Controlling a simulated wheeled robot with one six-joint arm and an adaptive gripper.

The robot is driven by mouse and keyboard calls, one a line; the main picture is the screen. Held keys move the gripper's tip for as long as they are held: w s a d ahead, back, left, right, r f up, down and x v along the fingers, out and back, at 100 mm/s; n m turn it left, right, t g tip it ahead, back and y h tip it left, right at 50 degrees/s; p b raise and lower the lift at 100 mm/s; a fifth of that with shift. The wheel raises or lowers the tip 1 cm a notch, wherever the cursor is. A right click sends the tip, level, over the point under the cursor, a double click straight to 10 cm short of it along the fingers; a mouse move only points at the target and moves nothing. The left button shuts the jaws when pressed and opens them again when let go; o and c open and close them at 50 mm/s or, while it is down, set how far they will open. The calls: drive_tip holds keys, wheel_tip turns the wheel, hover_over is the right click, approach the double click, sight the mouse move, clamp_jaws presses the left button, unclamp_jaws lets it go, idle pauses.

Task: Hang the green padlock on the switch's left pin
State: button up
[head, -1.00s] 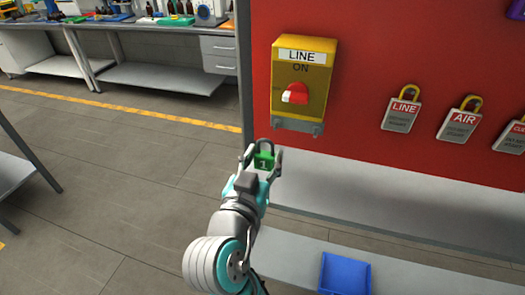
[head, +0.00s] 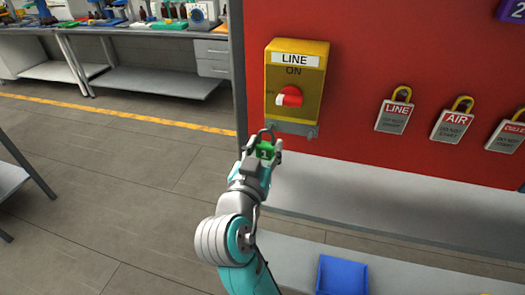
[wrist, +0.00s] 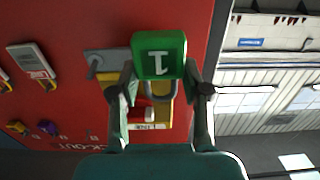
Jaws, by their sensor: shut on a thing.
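The green padlock (head: 264,152), marked 1, is held upright between the fingertips of my gripper (head: 263,150), its grey shackle on top. In the wrist view the padlock (wrist: 158,66) appears upside down between the fingers. The yellow switch box (head: 312,82) is on the red wall, labelled LINE and ON, with a red and white knob (head: 289,96). A grey bracket (head: 292,128) with pins runs along its bottom. The shackle overlaps the bracket's left end in the head view, hiding the left pin. I cannot tell whether the shackle is around it or in front.
Tags with yellow hooks, LINE (head: 394,115) and AIR (head: 453,126) among them, hang on the red wall to the right. A blue bin (head: 342,275) sits on the grey ledge below.

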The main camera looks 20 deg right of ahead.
drive_tip(key=shift+x, duration=1.55)
drive_tip(key=shift+w+d+f, duration=0.3)
drive_tip(key=shift+w+f, duration=0.1)
drive_tip(key=shift+f, duration=0.2)
drive_tip(key=o, duration=1.3)
